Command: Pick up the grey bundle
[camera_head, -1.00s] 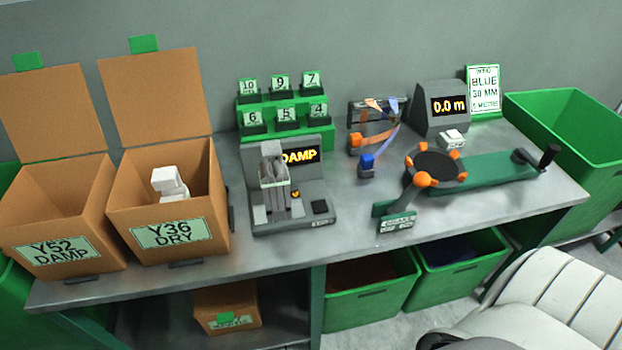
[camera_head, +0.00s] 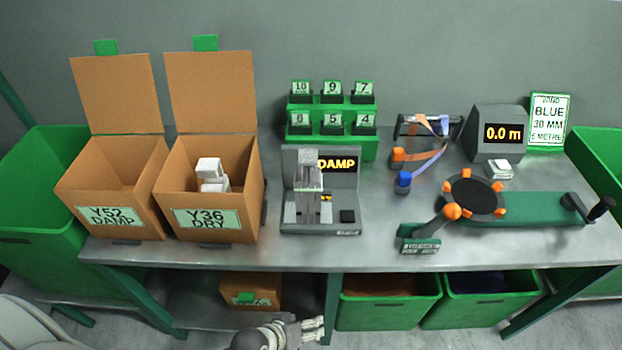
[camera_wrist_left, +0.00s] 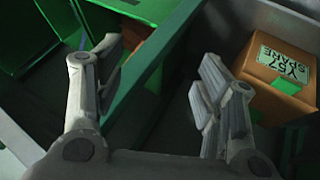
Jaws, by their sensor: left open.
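The grey bundle (camera_head: 309,186) stands upright on the grey tester (camera_head: 320,230), whose display reads DAMP. It is banded round its middle. My left gripper (camera_head: 318,328) is at the bottom edge of the head view, in front of the bench and below the bundle, well apart from it. In the left wrist view my left gripper (camera_wrist_left: 160,78) has its fingers spread with nothing between them. The bundle does not show in that view. My right gripper is not in view.
Open boxes Y52 DAMP (camera_head: 143,218) and Y36 DRY (camera_head: 245,222) stand left of the tester; the latter holds white bundles. A green rack (camera_head: 330,142) is behind. A hand-cranked winder (camera_head: 530,212) is right. Green bins and a spare box (camera_wrist_left: 275,62) sit under the bench.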

